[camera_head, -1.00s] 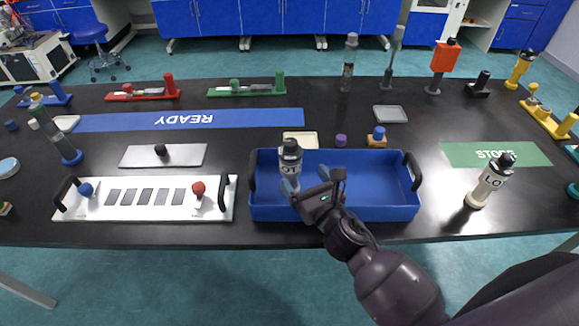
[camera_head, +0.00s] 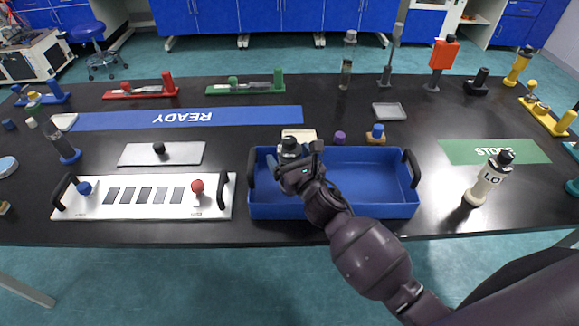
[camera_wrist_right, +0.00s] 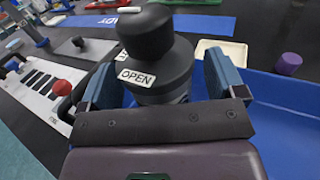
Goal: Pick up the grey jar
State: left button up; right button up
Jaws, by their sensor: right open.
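The grey jar (camera_head: 289,150) with its dark cap stands in the left part of the blue tray (camera_head: 355,211). In the right wrist view the jar (camera_wrist_right: 155,85) shows its black knob and a label reading OPEN. My right gripper (camera_head: 291,168) is at the jar in the head view and hides its lower body. In the right wrist view my right gripper (camera_wrist_right: 160,80) is open, with one blue finger on each side of the jar. Contact between the fingers and the jar cannot be told. My left gripper is not in view.
A white panel (camera_head: 100,209) with knobs and handles lies left of the tray. A cream dish (camera_head: 300,135) and a purple cap (camera_head: 339,138) lie behind it. The tray's right part is empty.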

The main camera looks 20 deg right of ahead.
jog(key=c, duration=1)
